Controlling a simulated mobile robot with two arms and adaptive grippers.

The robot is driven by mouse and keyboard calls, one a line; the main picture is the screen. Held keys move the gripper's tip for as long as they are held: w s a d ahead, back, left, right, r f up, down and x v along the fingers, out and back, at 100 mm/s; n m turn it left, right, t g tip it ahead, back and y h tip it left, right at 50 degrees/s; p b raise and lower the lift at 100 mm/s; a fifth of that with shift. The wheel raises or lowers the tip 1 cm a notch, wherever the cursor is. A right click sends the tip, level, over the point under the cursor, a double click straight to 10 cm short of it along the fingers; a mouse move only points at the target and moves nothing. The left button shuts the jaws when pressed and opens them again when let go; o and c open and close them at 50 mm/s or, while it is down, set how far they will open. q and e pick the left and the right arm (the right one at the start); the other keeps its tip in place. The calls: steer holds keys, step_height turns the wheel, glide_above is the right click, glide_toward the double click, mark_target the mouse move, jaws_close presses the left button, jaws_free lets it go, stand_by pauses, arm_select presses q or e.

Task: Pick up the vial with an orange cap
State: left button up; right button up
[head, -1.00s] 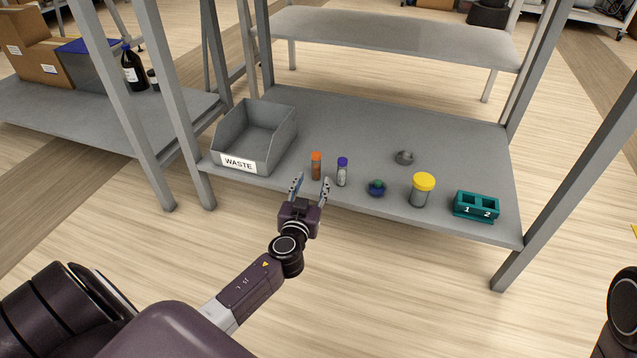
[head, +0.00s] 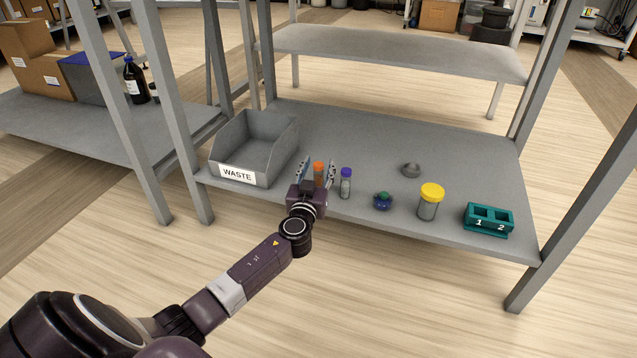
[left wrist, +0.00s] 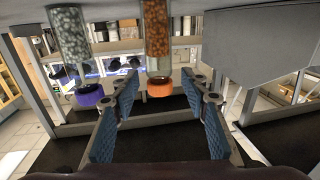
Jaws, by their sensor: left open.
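The orange-capped vial (head: 319,173) stands upright on the grey shelf, near its front edge. My left gripper (head: 318,168) is open, with one finger on each side of this vial in the head view. In the left wrist view, which looks upside down, the orange-capped vial (left wrist: 159,50) shows beyond and between the blue-padded fingertips (left wrist: 165,95). I cannot tell whether a finger touches it. A purple-capped vial (head: 346,183) stands just right of the right finger; it also shows in the left wrist view (left wrist: 72,50). My right gripper is not in view.
A grey WASTE bin (head: 238,176) stands left of the gripper. To the right are a small blue-green object (head: 383,202), a yellow-lidded jar (head: 430,203), a grey lump (head: 411,170) and a teal rack (head: 488,220) marked 1 and 2. The shelf behind the vials is clear.

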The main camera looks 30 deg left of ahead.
arm_select(q)
steer(key=shift+w, duration=0.1)
steer(key=shift+c, duration=0.2)
jaws_close()
